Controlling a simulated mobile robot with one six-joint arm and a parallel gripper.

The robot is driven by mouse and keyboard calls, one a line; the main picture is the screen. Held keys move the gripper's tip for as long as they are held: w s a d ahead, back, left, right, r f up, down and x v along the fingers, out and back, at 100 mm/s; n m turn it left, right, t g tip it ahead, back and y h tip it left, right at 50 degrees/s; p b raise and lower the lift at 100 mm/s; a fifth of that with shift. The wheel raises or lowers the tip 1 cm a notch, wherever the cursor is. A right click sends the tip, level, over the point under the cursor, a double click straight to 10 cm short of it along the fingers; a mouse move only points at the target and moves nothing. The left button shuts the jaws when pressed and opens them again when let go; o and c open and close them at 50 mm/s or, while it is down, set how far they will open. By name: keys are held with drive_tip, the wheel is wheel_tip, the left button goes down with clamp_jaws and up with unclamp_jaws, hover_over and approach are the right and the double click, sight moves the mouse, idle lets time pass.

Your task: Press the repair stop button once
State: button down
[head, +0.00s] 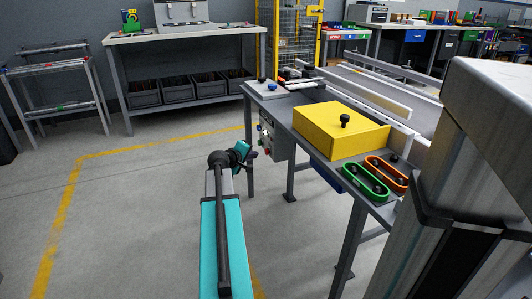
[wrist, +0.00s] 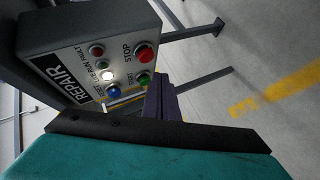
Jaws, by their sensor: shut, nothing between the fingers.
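The repair control box (wrist: 62,48) fills the upper left of the wrist view, with REPAIR lettering on its side. Its red STOP button (wrist: 144,53) is in plain sight. A green button (wrist: 144,79) sits just below the red one, partly beside my fingers. A blue button (wrist: 114,90) is to its left. My gripper (wrist: 158,82) is shut and empty. Its fingertips appear next to the green button, below the red one; I cannot tell whether they touch anything. In the head view the box (head: 273,139) hangs under the bench edge, with my gripper (head: 254,154) just left of it.
The bench holds a yellow box (head: 340,126) with a black knob and green (head: 365,183) and orange trays (head: 386,173). Bench legs stand near my arm. The floor to the left is clear.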

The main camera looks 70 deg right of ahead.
drive_tip(key=shift+w+a, duration=1.1)
drive_tip(key=shift+w, duration=0.25)
drive_tip(key=shift+w+r, duration=0.1)
